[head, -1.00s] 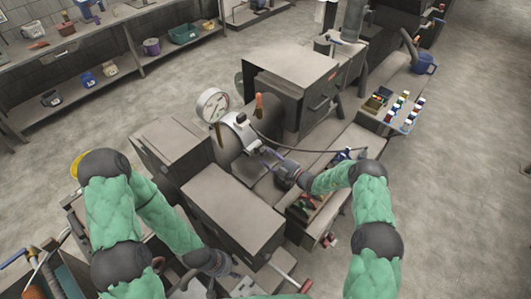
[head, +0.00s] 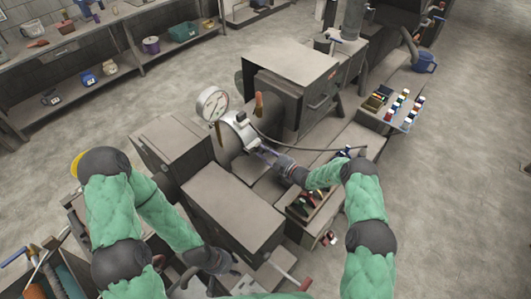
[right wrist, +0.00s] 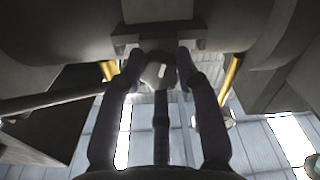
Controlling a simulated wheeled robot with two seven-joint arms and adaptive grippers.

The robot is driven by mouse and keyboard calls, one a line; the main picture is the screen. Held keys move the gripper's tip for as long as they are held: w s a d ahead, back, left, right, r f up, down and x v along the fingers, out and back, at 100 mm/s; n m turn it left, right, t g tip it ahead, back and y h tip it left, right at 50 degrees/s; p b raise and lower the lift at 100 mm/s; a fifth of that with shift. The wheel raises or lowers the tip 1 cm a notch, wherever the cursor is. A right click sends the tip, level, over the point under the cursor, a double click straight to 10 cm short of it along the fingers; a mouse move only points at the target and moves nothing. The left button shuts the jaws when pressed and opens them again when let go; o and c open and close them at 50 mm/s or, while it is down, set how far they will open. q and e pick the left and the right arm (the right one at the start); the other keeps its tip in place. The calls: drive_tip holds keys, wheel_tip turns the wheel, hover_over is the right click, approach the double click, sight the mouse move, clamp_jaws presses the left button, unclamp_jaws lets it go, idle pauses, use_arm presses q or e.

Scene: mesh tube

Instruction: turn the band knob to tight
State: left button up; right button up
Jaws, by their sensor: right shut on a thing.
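In the head view my right gripper (head: 262,154) reaches the front of the silver band around the grey tube (head: 228,138), and the knob is hidden there. The pale mark's setting cannot be read. My left gripper (head: 232,269) hangs low, away from the band, and its finger opening is unclear.
A dark cable runs right from the band. Grey machine blocks (head: 233,208) lie close to my arms. A tray of small bottles (head: 397,112) is at the right.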

drive_tip(key=shift+m+b, duration=0.55)
drive_tip(key=shift+m, duration=0.05)
drive_tip(key=o, duration=1.2)
drive_tip(key=shift+c, duration=0.2)
drive_tip(key=v, duration=1.2)
